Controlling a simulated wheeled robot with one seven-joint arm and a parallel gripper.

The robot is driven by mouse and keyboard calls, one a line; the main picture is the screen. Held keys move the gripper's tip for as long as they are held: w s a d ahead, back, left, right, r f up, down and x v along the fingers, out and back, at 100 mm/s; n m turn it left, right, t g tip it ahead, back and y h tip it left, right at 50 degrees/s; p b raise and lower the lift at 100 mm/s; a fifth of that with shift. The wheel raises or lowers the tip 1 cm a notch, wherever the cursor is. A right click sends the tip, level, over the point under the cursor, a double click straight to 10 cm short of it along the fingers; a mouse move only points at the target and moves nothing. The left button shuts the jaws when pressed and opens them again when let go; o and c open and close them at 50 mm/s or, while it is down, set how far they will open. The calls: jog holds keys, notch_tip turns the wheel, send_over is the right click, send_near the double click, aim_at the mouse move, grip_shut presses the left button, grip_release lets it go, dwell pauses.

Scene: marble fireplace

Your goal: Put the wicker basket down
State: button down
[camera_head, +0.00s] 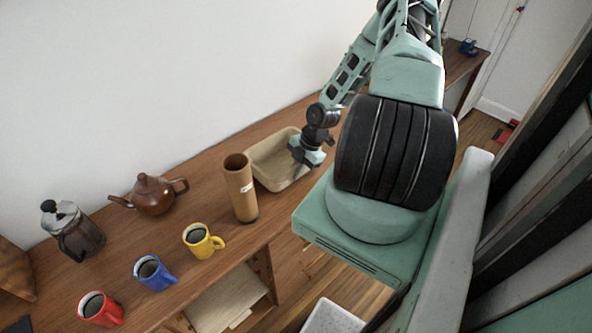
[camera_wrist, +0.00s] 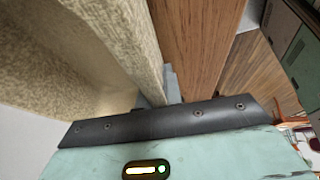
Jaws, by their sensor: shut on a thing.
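The wicker basket (camera_head: 268,162) is a beige, open, shallow container at the back of the wooden table, right of the bamboo-like cylinder. My gripper (camera_head: 306,152) is at its right side, shut on its rim. In the wrist view the basket's woven wall (camera_wrist: 70,50) fills the upper left and runs down between the jaws (camera_wrist: 165,100). The basket looks about level and close to the tabletop (camera_head: 205,185). I cannot tell whether its underside touches the wood. My arm hides part of its right end.
A tall brown cylinder (camera_head: 240,187) stands close to the basket's left. The white wall (camera_head: 150,80) borders the table's back.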

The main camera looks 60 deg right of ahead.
jog(key=shift+f, duration=0.35)
jog(key=shift+f, duration=0.1)
jog(key=c, duration=1.6)
grip_release()
jog(key=shift+o, duration=0.2)
jog(key=shift+r, duration=0.25)
jog(key=b+v, duration=0.3)
jog(key=v, duration=0.8)
jog(key=shift+s+r, duration=0.2)
jog(key=shift+r, duration=0.2)
jog(key=shift+d, duration=0.1)
